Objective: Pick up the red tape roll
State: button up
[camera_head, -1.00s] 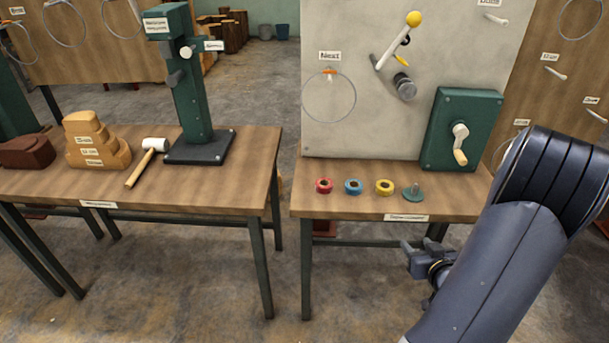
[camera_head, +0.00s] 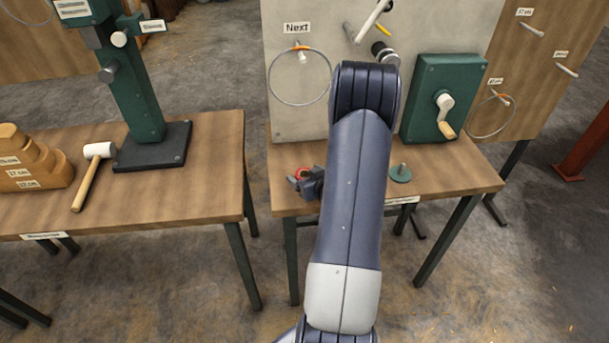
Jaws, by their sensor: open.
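The red tape roll (camera_head: 301,173) lies on the right workbench (camera_head: 450,181) near its left front part. Only part of its red rim shows, as my gripper covers the rest. My gripper (camera_head: 297,181) is at the roll, with its fingers open around or just above it. I cannot tell whether the fingers touch it. My arm hides the blue and yellow tape rolls.
A green disc with a peg (camera_head: 400,173) stands on the bench right of my arm. Behind are an upright grey board with a wire ring (camera_head: 299,78) and a green crank box (camera_head: 440,100). A mallet (camera_head: 92,175) lies on the left bench.

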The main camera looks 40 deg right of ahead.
jog(key=shift+w+d+f, duration=0.1)
jog(key=shift+w+f, duration=0.1)
jog(key=shift+w, duration=0.3)
jog(key=shift+c, duration=0.6)
jog(key=c, duration=1)
jog(key=shift+o, duration=0.2)
